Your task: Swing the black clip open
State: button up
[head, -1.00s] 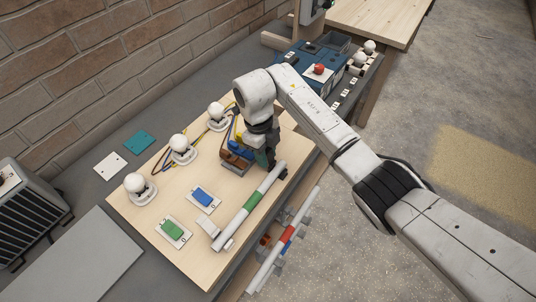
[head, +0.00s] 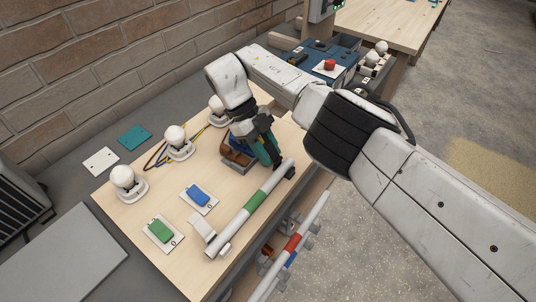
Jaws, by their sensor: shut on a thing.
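A white bar with a green band (head: 252,200) lies along the front edge of the wooden board. The black clip (head: 290,173) shows as a small dark piece at the bar's far right end. My gripper (head: 275,161) points down beside that end, with its dark fingers shut on the clip. The fingers and the bar hide most of the clip, so its angle cannot be told.
A brown and blue box (head: 236,156) sits close left of my gripper. Several white bulbs (head: 177,139), a blue switch (head: 199,197) and a green switch (head: 160,230) are on the board (head: 150,215). A red-banded bar (head: 292,243) lies below the front edge.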

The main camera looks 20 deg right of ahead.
dwell(0.3)
jog(key=shift+f, duration=0.1)
jog(key=o, duration=1)
jog(key=shift+c, duration=0.2)
